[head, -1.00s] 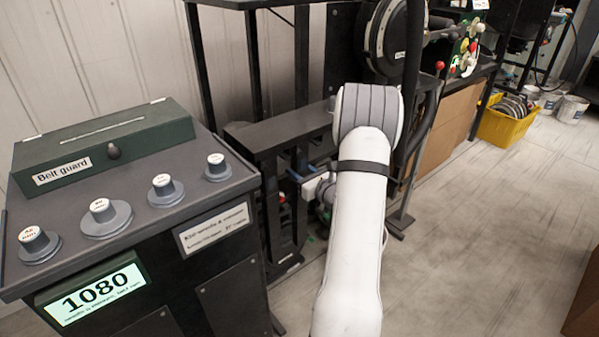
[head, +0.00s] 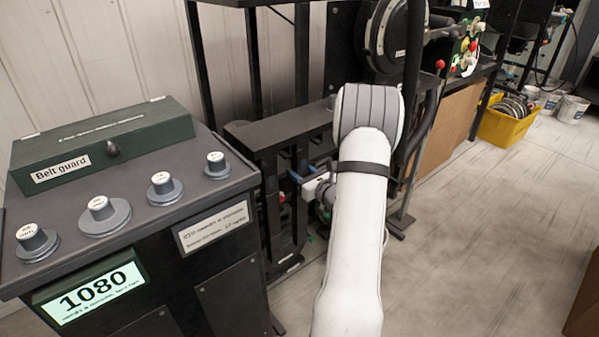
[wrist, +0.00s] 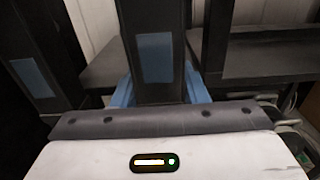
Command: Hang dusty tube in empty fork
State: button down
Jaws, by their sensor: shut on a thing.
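My gripper (wrist: 160,90) shows in the wrist view with blue fingers on both sides of a dark, upright tube (wrist: 158,22) and is shut on it. The tube has a pale blue patch on its face. I cannot tell whether it is dusty or whether its top sits in a fork; its top is out of the wrist view. In the head view my gripper (head: 298,179) is partly hidden by my white arm, below a black beam (head: 285,127). A second dark piece with a similar patch (wrist: 33,77) stands to the left in the wrist view. No empty fork shows clearly.
A dark console (head: 215,275) with several knobs, a Belt guard box (head: 110,140) and a display reading 1080 (head: 92,294) stands at the left. Black frame posts surround the beam. A yellow crate (head: 500,128) is at the back right.

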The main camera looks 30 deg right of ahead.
jog(key=shift+f, duration=0.25)
jog(key=c, duration=0.8)
grip_release()
jog(key=shift+o, duration=0.2)
jog(key=s, duration=0.7)
jog(key=shift+s+d+p, duration=0.3)
jog(key=shift+s+p, duration=0.1)
jog(key=shift+s, duration=0.1)
